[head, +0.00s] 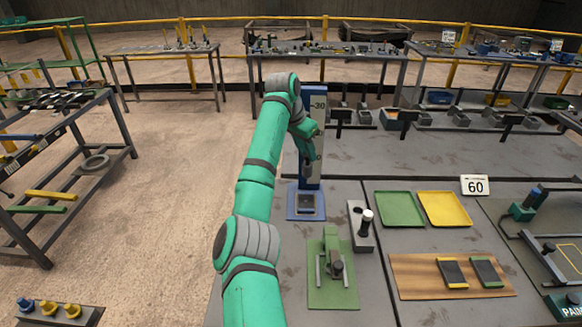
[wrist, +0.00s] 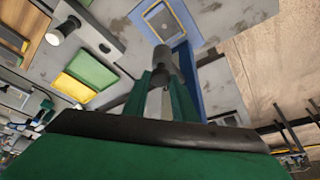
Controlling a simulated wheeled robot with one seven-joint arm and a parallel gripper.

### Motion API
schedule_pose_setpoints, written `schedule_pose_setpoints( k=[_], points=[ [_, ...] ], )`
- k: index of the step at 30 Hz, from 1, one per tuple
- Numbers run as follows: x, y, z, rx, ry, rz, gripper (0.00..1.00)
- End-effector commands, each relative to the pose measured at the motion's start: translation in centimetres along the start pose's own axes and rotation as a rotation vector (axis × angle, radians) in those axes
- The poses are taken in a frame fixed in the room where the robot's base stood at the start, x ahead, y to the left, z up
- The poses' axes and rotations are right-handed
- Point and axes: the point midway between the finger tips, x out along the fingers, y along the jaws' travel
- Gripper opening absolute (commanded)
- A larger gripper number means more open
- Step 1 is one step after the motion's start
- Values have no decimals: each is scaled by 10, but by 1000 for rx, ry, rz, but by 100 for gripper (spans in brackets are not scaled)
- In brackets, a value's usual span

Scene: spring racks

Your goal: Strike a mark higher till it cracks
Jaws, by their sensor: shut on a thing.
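A tall blue column (head: 312,100) with white scale marks, "30" near its top, stands on the bench. At its foot is a blue base (head: 306,214) with a dark square recess; the base also shows in the wrist view (wrist: 182,45). My gripper (head: 309,152) is in front of the column, well above the base. In the wrist view its green fingers (wrist: 161,85) are shut on a dark grey cylindrical piece (wrist: 162,61). My fingers partly hide that piece, and my arm hides part of the column. I cannot tell whether a sample lies in the recess.
A white "60" sign (head: 474,185) stands behind a green tray (head: 400,208) and a yellow tray (head: 444,208). A wooden board (head: 425,282) bears two dark strips. A grey block with a white-topped peg (head: 367,216) and a green fixture (head: 333,285) stand near the base.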

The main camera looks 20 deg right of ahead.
Motion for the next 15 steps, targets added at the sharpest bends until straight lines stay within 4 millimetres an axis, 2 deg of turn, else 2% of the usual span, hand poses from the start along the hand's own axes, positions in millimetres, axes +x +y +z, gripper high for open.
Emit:
schedule_pose_setpoints(
  k=[1,6,9,15],
  points=[
    [-12,2,-8,6,3,-1,0],
    [-48,4,-25,8,5,-1,0],
    [-64,4,-32,9,3,0,0],
    [-82,4,-39,7,3,1,0]
  ],
)
